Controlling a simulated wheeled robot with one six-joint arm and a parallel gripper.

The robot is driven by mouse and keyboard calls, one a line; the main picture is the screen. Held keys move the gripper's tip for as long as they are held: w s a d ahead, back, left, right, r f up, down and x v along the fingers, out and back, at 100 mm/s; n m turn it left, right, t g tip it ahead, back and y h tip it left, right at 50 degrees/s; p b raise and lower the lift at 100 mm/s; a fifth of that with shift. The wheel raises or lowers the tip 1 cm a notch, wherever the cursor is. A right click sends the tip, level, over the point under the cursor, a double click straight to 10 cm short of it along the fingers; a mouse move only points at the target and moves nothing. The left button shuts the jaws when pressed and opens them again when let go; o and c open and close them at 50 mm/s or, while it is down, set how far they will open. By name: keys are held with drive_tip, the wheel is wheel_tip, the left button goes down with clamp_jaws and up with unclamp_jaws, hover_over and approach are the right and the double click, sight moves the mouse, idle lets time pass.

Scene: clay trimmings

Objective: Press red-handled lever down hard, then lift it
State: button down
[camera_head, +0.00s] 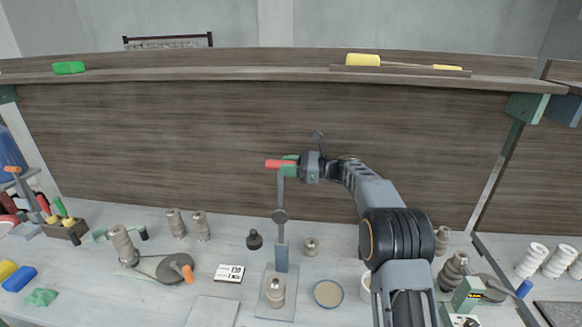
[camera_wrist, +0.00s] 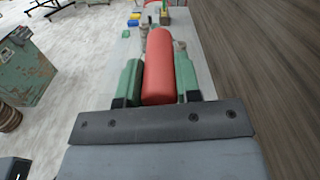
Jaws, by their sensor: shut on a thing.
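The lever stands on a grey base plate (camera_head: 260,308) on the bench, with a grey upright post (camera_head: 281,258) and a lever arm (camera_head: 281,190) pointing straight up. Its red handle (camera_head: 274,163) sits at the top of the arm, pointing left. My gripper (camera_head: 290,164) reaches it from the right, and its green fingers are shut on the handle. In the wrist view the red handle (camera_wrist: 160,70) lies between the two green fingers and extends out beyond them. A grey-brown cylindrical piece (camera_head: 275,290) stands on the base plate in front of the post.
A wooden shelf (camera_head: 240,73) runs above the bench, before a dark wood back panel (camera_head: 200,130). Several clay-like cylinders, a dark knob (camera_head: 254,239), a round dish (camera_head: 328,293) and a labelled card (camera_head: 229,273) lie around the lever. The air left of the handle is clear.

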drive_tip(key=shift+r, duration=0.2)
drive_tip(key=c, duration=1.2)
unclamp_jaws()
drive_tip(key=shift+w, duration=0.1)
drive_tip(key=shift+o, duration=0.8)
drive_tip(key=shift+w+f, duration=0.1)
drive_tip(key=shift+w, duration=0.05)
drive_tip(key=shift+o, duration=1.2)
drive_tip(key=shift+d+f, duration=0.1)
drive_tip(key=shift+d, duration=0.35)
drive_tip(key=s+d+b, duration=0.2)
drive_tip(key=d+b, duration=0.1)
drive_tip(key=d, duration=0.9)
drive_tip(key=shift+d+b, duration=0.35)
drive_tip(key=shift+d, duration=0.05)
